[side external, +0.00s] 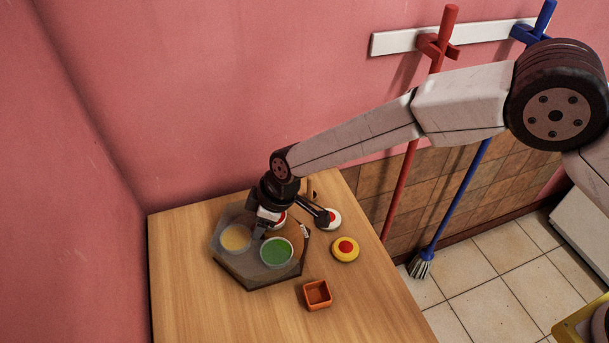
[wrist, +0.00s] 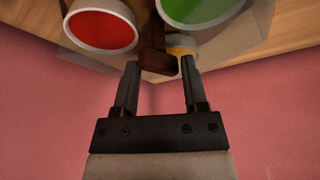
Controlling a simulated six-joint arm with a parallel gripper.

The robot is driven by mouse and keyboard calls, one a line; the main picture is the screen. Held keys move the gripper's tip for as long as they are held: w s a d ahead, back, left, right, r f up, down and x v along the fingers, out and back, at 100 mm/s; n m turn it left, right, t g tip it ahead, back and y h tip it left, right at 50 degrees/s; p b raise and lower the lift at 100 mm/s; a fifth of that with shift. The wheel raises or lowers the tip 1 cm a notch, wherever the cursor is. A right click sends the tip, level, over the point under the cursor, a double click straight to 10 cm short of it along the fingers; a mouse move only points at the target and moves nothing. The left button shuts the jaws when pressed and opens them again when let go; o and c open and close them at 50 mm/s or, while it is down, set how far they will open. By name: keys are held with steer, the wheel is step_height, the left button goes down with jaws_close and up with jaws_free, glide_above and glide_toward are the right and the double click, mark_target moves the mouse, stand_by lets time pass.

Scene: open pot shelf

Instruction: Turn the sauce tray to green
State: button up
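The sauce tray (side external: 262,283) is a dark, see-through, many-sided tray on the wooden table. In the side view, its yellow sauce bowl (side external: 236,238) is at the left and its green sauce bowl (side external: 276,252) at the front right. A red sauce bowl (side external: 281,219) is partly hidden behind my gripper (side external: 261,230). In the wrist view, my gripper's fingers (wrist: 160,64) stand apart with a brown handle (wrist: 157,54) between their tips. I cannot tell whether they press on it. The red bowl (wrist: 100,28) is at upper left, the green bowl (wrist: 197,8) at upper right, and the yellow bowl (wrist: 182,47) shows partly behind.
Right of the tray are a white-and-red round piece (side external: 332,218), a yellow-and-red round piece (side external: 345,249) and an orange square cup (side external: 317,294). Pink walls border the table (side external: 190,310) at the left and back. The table's front is clear.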

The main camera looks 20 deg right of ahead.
steer(key=shift+m, duration=0.4)
steer(key=d+v, duration=0.1)
steer(key=v, duration=0.7)
steer(key=s+d+r+m+h, duration=0.1)
steer(key=d+m, duration=0.1)
steer(key=d, duration=0.6)
steer(key=s+d+r+m, duration=0.1)
steer(key=d+m, duration=0.1)
steer(key=d, duration=0.6)
steer(key=s+d+r+m+t+h, duration=0.1)
steer(key=d+m, duration=0.2)
steer(key=d, duration=0.5)
steer(key=shift+s+d+h, duration=0.25)
steer(key=shift+d+h, duration=0.05)
